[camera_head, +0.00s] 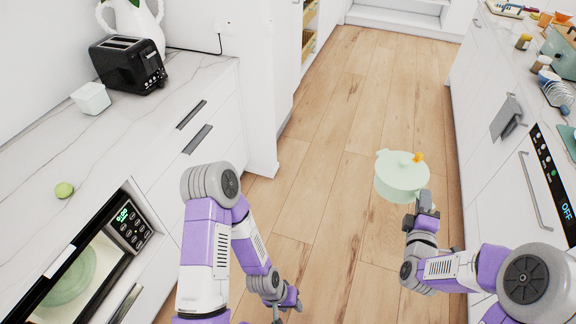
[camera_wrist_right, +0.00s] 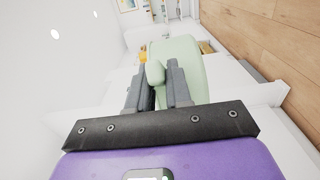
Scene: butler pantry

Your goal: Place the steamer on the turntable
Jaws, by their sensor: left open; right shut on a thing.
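The steamer (camera_head: 400,178), a pale green lidded pot with an orange knob, hangs in the air over the floor, held by its side handle. My right gripper (camera_head: 426,203) is shut on that handle. In the right wrist view the steamer (camera_wrist_right: 190,72) shows beyond my right gripper (camera_wrist_right: 162,84), with the handle between its fingers. My left gripper (camera_head: 284,304) is open and empty, low over the floor. A pale green round thing (camera_head: 70,277) lies inside the open microwave at lower left; it looks like the turntable, partly cut off by the opening's edge.
The microwave's control panel (camera_head: 129,226) sits under the left counter (camera_head: 120,150). An oven (camera_head: 535,180) stands at right. The wooden floor (camera_head: 340,130) between is clear.

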